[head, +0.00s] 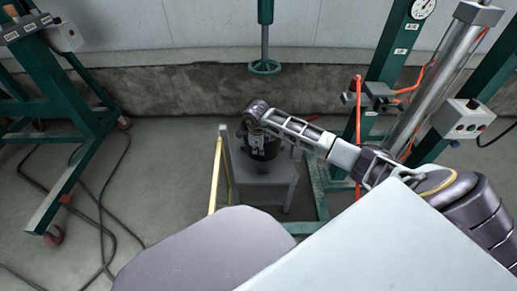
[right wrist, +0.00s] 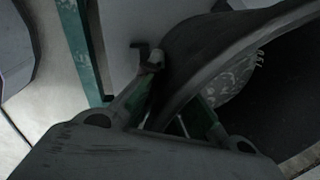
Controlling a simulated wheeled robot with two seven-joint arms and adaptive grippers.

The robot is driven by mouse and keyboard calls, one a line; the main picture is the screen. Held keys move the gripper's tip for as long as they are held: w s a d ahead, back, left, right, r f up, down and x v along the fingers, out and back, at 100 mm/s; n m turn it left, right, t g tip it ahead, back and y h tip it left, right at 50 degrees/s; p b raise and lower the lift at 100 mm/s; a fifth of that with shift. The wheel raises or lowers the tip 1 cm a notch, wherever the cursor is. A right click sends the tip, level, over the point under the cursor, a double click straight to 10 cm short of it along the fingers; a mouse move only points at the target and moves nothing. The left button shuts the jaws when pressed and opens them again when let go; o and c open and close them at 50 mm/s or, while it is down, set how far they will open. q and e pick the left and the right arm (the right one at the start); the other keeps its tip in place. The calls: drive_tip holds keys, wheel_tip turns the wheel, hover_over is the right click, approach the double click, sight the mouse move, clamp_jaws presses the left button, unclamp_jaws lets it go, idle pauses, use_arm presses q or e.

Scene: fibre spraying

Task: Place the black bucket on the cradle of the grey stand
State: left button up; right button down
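The black bucket (head: 268,149) is at the grey stand (head: 262,176), near the middle of the head view. It appears roughly upright, over the stand's far part. I cannot tell whether it rests on the cradle or hangs just above it, as my arm and gripper hide part of it. My right gripper (head: 257,141) is at the bucket's near side. In the right wrist view the bucket's curved rim and dark wall (right wrist: 205,55) run between the fingers of my right gripper (right wrist: 172,112), which look closed on it. My left gripper is not in view.
A green press frame (head: 391,45) with orange hoses and a control box (head: 463,118) stands right. A yellow bar (head: 216,175) stands at the stand's left. A green wheeled frame (head: 75,130) and floor cables are left.

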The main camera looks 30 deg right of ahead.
drive_tip(key=shift+w+f+b, duration=0.1)
drive_tip(key=shift+f+b, duration=0.65)
drive_tip(key=shift+f, duration=1.45)
drive_tip(key=c, duration=2)
unclamp_jaws()
drive_tip(key=shift+f, duration=0.2)
drive_tip(key=o, duration=0.4)
drive_tip(key=shift+c, duration=0.2)
drive_tip(key=shift+r, duration=0.2)
